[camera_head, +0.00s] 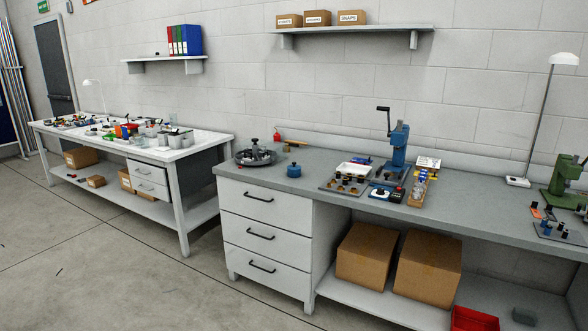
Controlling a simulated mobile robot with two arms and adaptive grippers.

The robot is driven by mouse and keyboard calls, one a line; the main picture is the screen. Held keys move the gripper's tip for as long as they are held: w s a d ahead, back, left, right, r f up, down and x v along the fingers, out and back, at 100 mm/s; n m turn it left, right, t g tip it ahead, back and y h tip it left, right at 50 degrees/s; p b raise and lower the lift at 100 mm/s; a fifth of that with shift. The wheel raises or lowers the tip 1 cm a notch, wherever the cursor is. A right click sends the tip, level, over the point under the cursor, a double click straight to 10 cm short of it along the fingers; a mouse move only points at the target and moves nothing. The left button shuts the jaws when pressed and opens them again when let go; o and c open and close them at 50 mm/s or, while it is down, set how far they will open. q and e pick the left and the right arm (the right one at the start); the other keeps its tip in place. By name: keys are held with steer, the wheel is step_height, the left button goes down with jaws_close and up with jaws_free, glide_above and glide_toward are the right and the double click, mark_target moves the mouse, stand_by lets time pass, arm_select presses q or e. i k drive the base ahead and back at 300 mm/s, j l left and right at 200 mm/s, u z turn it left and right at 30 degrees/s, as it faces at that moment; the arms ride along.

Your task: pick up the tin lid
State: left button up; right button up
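A small round blue tin-like object (294,171) stands on the grey workbench (305,187), near its front edge above the drawers. It may be a tin with its lid on, but it is too small to tell the lid apart. Left of it sits a round dark tray (256,157) with a knobbed part in its middle. I cannot make out a separate tin lid with certainty. Neither of my grippers is in view.
A blue hand press (399,146) stands behind small parts and trays on the bench. A green machine (566,182) and a lamp (518,181) are farther right. A cluttered white table (205,147) stands at left. The floor in front is clear.

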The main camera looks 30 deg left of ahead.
mark_target(293, 167)
steer(key=i+j+u, duration=0.15)
steer(key=i+j, duration=0.15)
steer(key=i+j+u, duration=0.15)
steer(key=i, duration=0.3)
steer(key=j, duration=0.1)
